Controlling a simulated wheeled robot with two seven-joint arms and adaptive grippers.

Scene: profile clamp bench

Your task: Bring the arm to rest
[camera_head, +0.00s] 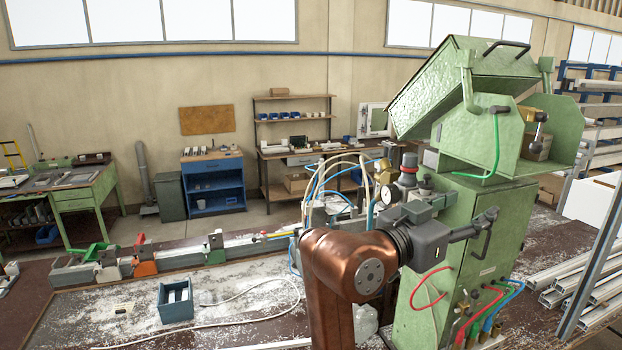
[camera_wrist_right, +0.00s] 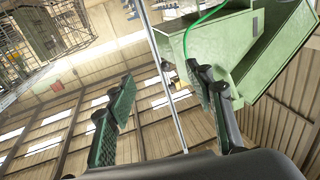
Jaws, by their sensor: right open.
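My right arm (camera_head: 345,262) is copper-coloured and rises from the bottom middle in the head view. Its dark gripper (camera_head: 488,222) points right, in front of the green machine cabinet (camera_head: 465,255). In the right wrist view the gripper (camera_wrist_right: 165,95) has its two green-padded fingers spread apart. Nothing is held between them; the roof and a thin grey post show behind. Part of the green machine (camera_wrist_right: 225,45) shows beyond the right finger. I cannot tell the exact gap between gripper and cabinet. My left gripper is not in view.
A profile rail with clamps (camera_head: 180,257) runs along the bench at left. A blue-grey box (camera_head: 175,300) and a loose white cable lie on the dusty bench top. Metal profiles (camera_head: 580,285) lie at right, by a grey upright post (camera_head: 598,270). Hoses hang near the arm.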

